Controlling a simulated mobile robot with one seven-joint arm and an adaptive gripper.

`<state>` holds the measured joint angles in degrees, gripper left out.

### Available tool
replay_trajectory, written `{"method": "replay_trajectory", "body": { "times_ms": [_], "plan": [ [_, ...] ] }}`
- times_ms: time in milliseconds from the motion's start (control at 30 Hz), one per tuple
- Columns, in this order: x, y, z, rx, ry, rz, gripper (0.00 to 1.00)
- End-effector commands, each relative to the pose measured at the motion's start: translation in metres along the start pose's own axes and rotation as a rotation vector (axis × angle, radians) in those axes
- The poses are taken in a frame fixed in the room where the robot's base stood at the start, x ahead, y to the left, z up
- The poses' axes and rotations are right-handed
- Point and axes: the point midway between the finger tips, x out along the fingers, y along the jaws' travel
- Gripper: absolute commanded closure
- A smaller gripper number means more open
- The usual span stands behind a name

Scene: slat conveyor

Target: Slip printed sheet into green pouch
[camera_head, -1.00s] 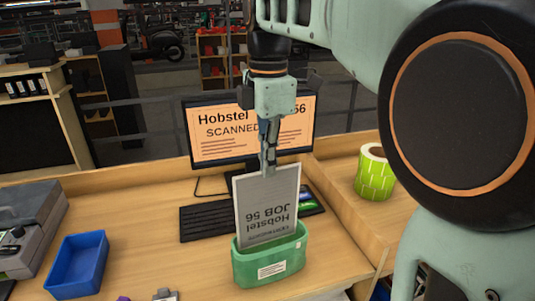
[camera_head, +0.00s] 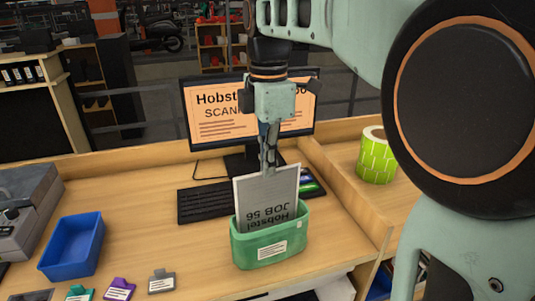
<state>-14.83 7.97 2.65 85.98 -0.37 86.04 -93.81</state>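The printed sheet (camera_head: 267,195) stands upright, its lower part inside the green pouch (camera_head: 265,250). Its text "Hobstel JOB 56" reads upside down. The lower edge of the sheet is hidden behind the pouch's front wall. The pouch stands open at the top on the desk, with a white label on its front. My gripper (camera_head: 268,168) points down and is shut on the sheet's top edge. Whether the sheet touches the pouch's bottom cannot be seen.
A monitor (camera_head: 210,125) and keyboard (camera_head: 200,204) stand behind the pouch. A green label roll (camera_head: 376,165) is at right. A blue tray (camera_head: 72,247) is at left. Small tabbed cards (camera_head: 161,281) lie at the front left. The desk (camera_head: 155,235) between tray and pouch is clear.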

Motion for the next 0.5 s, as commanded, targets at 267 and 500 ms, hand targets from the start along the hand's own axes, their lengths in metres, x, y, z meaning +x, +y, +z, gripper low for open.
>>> {"method": "replay_trajectory", "body": {
  "times_ms": [267, 500],
  "plan": [
    [0.0001, 0.0, 0.0, 0.0, 0.0, 0.0, 0.97],
    [0.0001, 0.0, 0.0, 0.0, 0.0, 0.0, 0.75]
  ]
}}
